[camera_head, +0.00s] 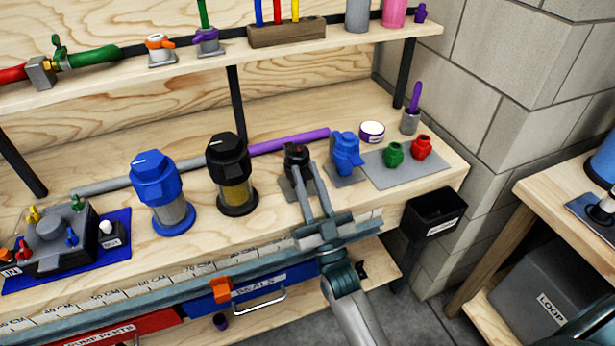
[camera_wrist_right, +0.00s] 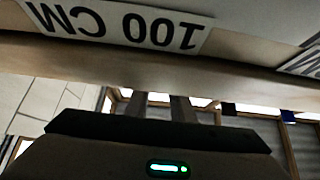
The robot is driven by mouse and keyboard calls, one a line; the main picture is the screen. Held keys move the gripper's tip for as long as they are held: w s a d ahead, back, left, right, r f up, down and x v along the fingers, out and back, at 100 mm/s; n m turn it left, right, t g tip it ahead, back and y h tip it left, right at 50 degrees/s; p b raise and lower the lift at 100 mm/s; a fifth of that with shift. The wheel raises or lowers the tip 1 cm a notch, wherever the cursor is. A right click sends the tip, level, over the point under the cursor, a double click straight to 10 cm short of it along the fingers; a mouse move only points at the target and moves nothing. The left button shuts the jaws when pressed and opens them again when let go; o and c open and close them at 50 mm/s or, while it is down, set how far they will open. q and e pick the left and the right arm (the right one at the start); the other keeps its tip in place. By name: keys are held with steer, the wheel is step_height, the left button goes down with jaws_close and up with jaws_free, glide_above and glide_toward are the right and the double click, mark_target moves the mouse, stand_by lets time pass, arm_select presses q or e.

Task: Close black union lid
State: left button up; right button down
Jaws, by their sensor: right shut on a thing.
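The black union (camera_head: 297,153), with a small red mark on its top, stands on a grey plate on the bench, between the black-topped filter and the blue fitting. My right gripper (camera_head: 305,170) reaches over the bench's front edge, its two long fingers at the union, and is shut on the black union lid. The fingers hide part of the union, so I cannot tell how the lid sits. In the right wrist view, the gripper body and the finger bases (camera_wrist_right: 180,108) show, but the union does not. My left gripper is not in view.
A blue filter (camera_head: 155,185) and a black filter (camera_head: 233,180) stand left. A blue fitting (camera_head: 346,155), a green one (camera_head: 394,154) and a red one (camera_head: 421,147) stand right. The measuring rail (camera_head: 170,285) runs along the front; a black bin (camera_head: 432,212) hangs right.

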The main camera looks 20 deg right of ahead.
steer(key=c, duration=1.5)
jaws_free()
steer(key=shift+w+f, duration=0.1)
steer(key=shift+f, duration=0.15)
steer(key=shift+s+f, duration=0.35)
steer(key=shift+f, duration=0.05)
arm_select(q)
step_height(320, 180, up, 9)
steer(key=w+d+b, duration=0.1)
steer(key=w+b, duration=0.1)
steer(key=b, duration=0.1)
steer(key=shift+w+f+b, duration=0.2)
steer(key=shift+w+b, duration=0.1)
arm_select(e)
steer(key=v, duration=1.6)
steer(key=shift+s+r, duration=0.25)
steer(key=shift+s, duration=0.1)
